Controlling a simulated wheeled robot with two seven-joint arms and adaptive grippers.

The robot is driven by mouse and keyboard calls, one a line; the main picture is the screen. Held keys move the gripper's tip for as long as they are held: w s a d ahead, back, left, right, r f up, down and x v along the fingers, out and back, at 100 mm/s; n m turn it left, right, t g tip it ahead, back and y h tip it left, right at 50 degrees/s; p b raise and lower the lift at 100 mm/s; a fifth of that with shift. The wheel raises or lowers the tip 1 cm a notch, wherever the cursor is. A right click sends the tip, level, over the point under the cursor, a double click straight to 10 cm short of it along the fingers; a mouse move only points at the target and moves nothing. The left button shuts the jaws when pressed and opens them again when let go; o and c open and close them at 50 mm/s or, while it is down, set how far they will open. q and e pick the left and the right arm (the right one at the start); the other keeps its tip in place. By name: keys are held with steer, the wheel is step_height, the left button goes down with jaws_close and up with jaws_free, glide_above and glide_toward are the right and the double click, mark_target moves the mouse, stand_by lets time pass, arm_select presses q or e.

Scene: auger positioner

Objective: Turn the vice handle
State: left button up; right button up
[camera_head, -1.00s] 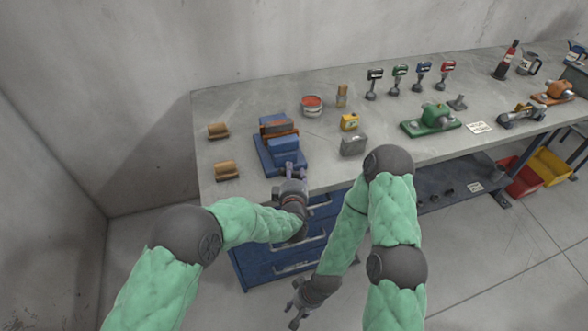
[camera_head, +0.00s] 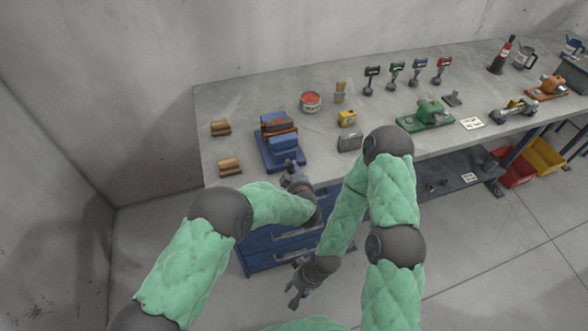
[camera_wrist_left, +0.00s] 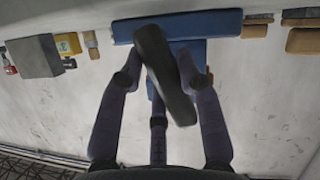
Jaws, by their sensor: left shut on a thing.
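The blue vice (camera_head: 283,160) with orange-brown jaw faces sits at the front left of the workbench. In the left wrist view its blue body (camera_wrist_left: 215,22) lies behind the dark vice handle (camera_wrist_left: 158,62), a thick bar that runs at a slant between my fingers. My left gripper (camera_head: 292,168) is at the vice's front, above the bench edge, shut on the handle; it also shows in the left wrist view (camera_wrist_left: 165,80). My right gripper (camera_head: 294,294) hangs low in front of the blue drawers, empty, its fingers apart.
The grey workbench (camera_head: 240,105) holds wooden blocks (camera_head: 230,166) left of the vice, and a red-topped can (camera_head: 310,102), a yellow box (camera_head: 347,118) and a grey box (camera_head: 349,141) to its right. A green vice (camera_head: 427,115) stands farther right. Blue drawers (camera_head: 262,255) are below.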

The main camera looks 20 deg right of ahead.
stand_by(0.4)
arm_select(q)
steer(key=o, duration=1.2)
steer(key=shift+c, duration=0.2)
step_height(320, 180, up, 10)
